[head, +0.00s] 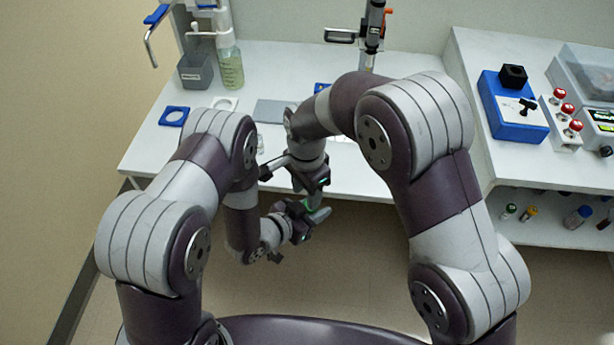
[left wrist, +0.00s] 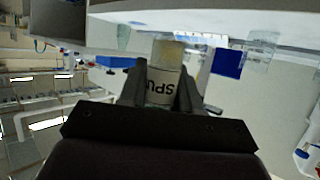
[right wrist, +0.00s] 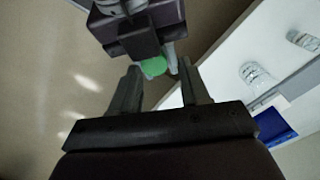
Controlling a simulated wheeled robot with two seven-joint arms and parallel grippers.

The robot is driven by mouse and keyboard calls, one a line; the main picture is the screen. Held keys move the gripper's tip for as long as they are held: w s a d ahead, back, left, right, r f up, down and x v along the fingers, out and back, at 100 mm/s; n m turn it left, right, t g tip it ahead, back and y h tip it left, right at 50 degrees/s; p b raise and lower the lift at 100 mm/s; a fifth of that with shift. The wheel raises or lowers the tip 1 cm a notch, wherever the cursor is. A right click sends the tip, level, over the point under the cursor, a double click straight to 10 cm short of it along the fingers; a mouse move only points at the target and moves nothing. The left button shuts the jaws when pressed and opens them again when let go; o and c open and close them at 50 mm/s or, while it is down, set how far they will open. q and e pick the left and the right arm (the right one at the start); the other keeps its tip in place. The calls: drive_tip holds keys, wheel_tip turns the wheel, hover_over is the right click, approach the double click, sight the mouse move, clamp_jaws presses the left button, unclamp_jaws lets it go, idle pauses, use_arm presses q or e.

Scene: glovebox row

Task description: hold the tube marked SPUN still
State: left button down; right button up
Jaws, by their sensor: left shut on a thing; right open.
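The tube marked SPUN shows in the left wrist view (left wrist: 163,80) as a pale tube with black letters, partly covered by the fingers. My left gripper (left wrist: 160,88) is shut on it. In the head view the tube (head: 320,215) sticks out of my left gripper (head: 301,212), held in the air in front of the bench and tilted. A green cap (right wrist: 153,67) shows in the right wrist view, beside my left gripper. My right gripper (right wrist: 160,72) is open, its fingertips either side of the cap's line of sight; I cannot tell whether they touch it.
The white bench (head: 290,70) lies beyond the grippers, with a grey bin (head: 195,71), a bottle (head: 230,68) and a blue square frame (head: 174,116). A blue box (head: 512,107) and red buttons (head: 567,109) stand on the right. Below the grippers is open floor.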

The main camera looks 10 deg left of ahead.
drive_tip(key=shift+d+f, duration=0.1)
drive_tip(key=shift+f, duration=1.05)
clamp_jaws()
